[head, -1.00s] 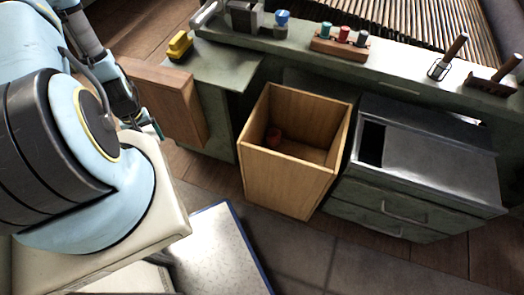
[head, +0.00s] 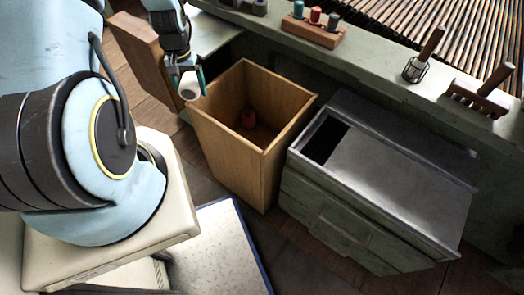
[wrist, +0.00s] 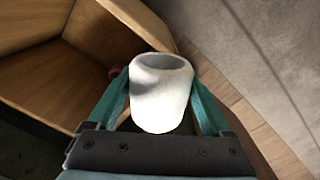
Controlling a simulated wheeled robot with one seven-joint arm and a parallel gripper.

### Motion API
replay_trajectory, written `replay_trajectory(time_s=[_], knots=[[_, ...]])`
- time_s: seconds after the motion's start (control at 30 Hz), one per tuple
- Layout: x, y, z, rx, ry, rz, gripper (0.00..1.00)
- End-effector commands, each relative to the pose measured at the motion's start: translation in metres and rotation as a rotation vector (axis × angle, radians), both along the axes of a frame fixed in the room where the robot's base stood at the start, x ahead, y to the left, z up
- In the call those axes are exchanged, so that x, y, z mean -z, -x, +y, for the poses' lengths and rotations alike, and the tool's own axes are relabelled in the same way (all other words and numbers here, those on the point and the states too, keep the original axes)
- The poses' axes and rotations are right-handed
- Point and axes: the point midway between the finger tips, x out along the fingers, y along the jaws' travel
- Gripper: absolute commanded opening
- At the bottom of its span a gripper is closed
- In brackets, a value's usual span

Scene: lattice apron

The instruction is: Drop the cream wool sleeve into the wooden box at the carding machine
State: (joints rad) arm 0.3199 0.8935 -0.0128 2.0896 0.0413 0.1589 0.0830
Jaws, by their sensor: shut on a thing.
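The cream wool sleeve (wrist: 160,98) is a short white hollow tube, held between the two teal fingers of my gripper (wrist: 160,112) in the wrist view. In the head view my gripper (head: 195,84) is shut on the sleeve (head: 189,86), just beside the upper left corner of the wooden box. The wooden box (head: 228,150) is tall and open at the top, with a small red thing (head: 249,119) on its floor. In the wrist view the box (wrist: 35,75) lies to the left of the sleeve.
A grey-green cabinet with a metal top (head: 390,175) stands right of the box. A bench (head: 370,65) behind carries a wooden rack of spools (head: 314,30) and two wooden-handled tools. A wooden panel (head: 145,52) is left of my gripper.

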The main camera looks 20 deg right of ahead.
Motion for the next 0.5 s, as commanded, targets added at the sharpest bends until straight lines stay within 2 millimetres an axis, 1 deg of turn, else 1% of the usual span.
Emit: replay_trajectory(time_s=[0.03,0.07,0.1,0.17,0.2,0.3,0.33,0.4,0.5], knots=[[0.0,0.002,-0.032,0.09,0.005,-0.008,0.52],[-0.005,0.005,-0.049,0.14,0.005,-0.008,0.52],[-0.011,0.01,-0.069,0.204,0.005,-0.008,0.52],[-0.02,0.02,-0.097,0.294,0.004,-0.007,0.52],[-0.026,0.028,-0.114,0.351,0.004,-0.007,0.52],[-0.039,0.046,-0.148,0.466,0.002,-0.006,0.52],[-0.043,0.05,-0.156,0.494,0.002,-0.006,0.52],[-0.049,0.061,-0.17,0.547,0.0,-0.004,0.52],[-0.056,0.07,-0.182,0.595,-0.002,-0.003,0.52]])
